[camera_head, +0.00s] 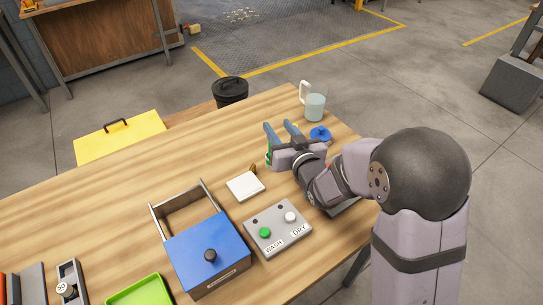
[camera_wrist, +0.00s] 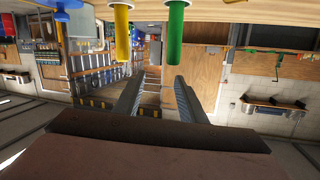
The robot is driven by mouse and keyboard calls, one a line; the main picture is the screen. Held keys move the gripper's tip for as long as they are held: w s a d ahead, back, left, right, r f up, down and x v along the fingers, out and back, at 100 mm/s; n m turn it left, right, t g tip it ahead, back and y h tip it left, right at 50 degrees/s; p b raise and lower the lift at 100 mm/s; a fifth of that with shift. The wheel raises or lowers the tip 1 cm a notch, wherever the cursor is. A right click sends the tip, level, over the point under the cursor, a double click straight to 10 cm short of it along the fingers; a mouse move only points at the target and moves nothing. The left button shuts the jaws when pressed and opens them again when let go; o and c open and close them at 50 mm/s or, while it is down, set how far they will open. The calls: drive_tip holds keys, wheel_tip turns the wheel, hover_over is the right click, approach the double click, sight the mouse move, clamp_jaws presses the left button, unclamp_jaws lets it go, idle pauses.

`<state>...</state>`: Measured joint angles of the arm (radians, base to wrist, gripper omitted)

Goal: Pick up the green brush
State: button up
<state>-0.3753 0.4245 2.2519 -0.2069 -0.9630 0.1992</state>
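A green cylinder, likely the green brush's handle (camera_wrist: 175,35), shows at the top of the wrist view, beside a yellow cylinder (camera_wrist: 121,32). The wrist view looks upside down, with the table edge along its top. My gripper (camera_wrist: 160,76) is open, its two fingers apart with nothing between them. The green cylinder lies near the right fingertip's line, above the tips in the picture. In the head view my gripper (camera_head: 278,124) is low over the table's far right part. A small green patch (camera_head: 267,159) shows beside it; the rest is hidden by my gripper.
A clear jug (camera_head: 315,106) and a blue lidded thing (camera_head: 321,133) stand close behind my gripper. A white square pad (camera_head: 245,186), a wash/dry button box (camera_head: 278,230) and a blue-topped box (camera_head: 207,254) are nearer.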

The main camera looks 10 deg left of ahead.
drive_tip(key=shift+s+a+f+n+t+y+b, duration=0.15)
drive_tip(key=shift+s+a+f+n+y, duration=0.15)
drive_tip(key=shift+f, duration=0.4)
drive_tip(key=shift+s+a+f+n+t+y+b, duration=0.15)
drive_tip(key=shift+f+n+y, duration=0.3)
drive_tip(key=shift+f, duration=0.3)
drive_tip(key=shift+s+a+f+n+t+y+b, duration=0.15)
drive_tip(key=shift+s+f+n+y, duration=0.15)
drive_tip(key=shift+f, duration=0.4)
drive_tip(key=shift+f+p+x, duration=0.15)
drive_tip(key=shift+p+x, duration=0.45)
drive_tip(key=shift+x, duration=0.9)
drive_tip(key=shift+f+p+x, duration=0.15)
drive_tip(key=shift+p+x, duration=0.45)
drive_tip(key=shift+x, duration=0.85)
clamp_jaws()
